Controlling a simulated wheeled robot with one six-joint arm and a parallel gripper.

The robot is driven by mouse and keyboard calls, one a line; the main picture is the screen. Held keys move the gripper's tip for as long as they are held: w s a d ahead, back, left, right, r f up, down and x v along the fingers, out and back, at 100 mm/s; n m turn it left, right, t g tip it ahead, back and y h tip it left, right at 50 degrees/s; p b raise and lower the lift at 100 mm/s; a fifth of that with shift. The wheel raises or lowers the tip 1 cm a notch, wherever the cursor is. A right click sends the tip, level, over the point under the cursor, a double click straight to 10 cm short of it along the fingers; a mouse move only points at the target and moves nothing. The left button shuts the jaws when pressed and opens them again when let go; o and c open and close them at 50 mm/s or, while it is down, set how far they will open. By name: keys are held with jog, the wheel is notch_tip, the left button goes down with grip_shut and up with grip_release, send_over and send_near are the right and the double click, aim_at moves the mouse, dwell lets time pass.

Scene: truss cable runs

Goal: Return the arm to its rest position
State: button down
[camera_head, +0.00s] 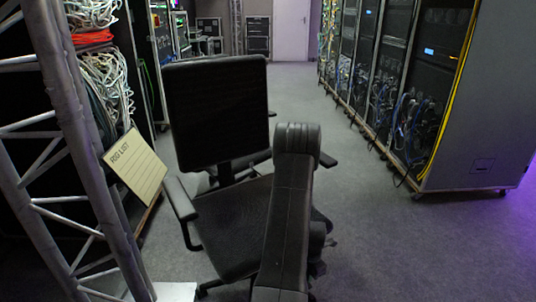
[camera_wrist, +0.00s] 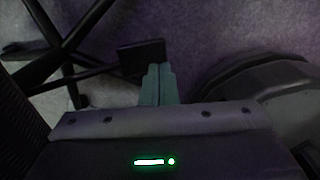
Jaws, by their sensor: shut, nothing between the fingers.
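My arm (camera_head: 288,210) stands up in the middle foreground of the head view, its upper end bent over in front of the office chair. My gripper (camera_wrist: 158,70) shows in the wrist view as two teal fingers pressed together, with nothing between them. It points down over the grey floor. In the head view the gripper cannot be made out behind the arm.
A black office chair (camera_head: 217,110) stands close behind and left of my arm. Its dark base legs (camera_wrist: 65,50) show near my gripper. A truss (camera_head: 75,130) with a "RIG LIST" board (camera_head: 136,166) stands left, racks (camera_head: 405,70) right. Floor (camera_head: 400,250) is clear at right.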

notch_tip(320, 180, up, 8)
jog(key=p, duration=0.1)
jog(key=shift+s+d+f+p, duration=0.15)
jog(key=shift+f+p, duration=0.05)
jog(key=shift+p, duration=0.1)
